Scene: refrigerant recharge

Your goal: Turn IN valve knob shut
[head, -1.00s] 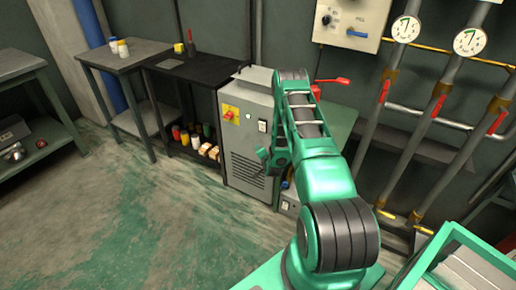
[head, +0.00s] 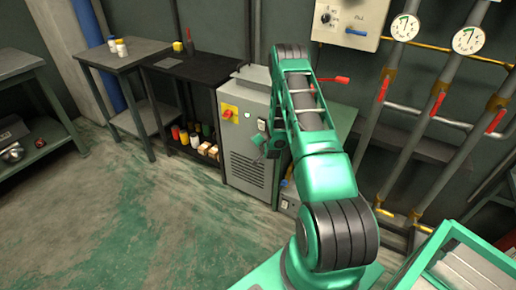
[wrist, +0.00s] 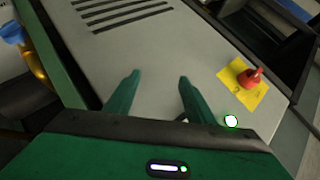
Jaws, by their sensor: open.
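My gripper (wrist: 159,78) is open and empty, its two green fingers apart over the grey cabinet front (wrist: 205,40). In the head view my gripper (head: 260,147) is in front of the same cabinet (head: 247,172), small and partly hidden by my arm. A blue knob on a brass stem (wrist: 13,32) shows at the upper left edge of the wrist view, well left of the fingers. I cannot read a label, so I cannot tell whether it is the IN valve knob. A red rotary knob on a yellow plate (wrist: 249,77) is right of the fingers.
Pipes with red lever handles (head: 437,106) and gauges (head: 405,27) line the wall at right. A control panel (head: 349,18) hangs at top centre. A black shelf (head: 195,67) and a grey table (head: 126,54) stand left of the cabinet. The floor at left is clear.

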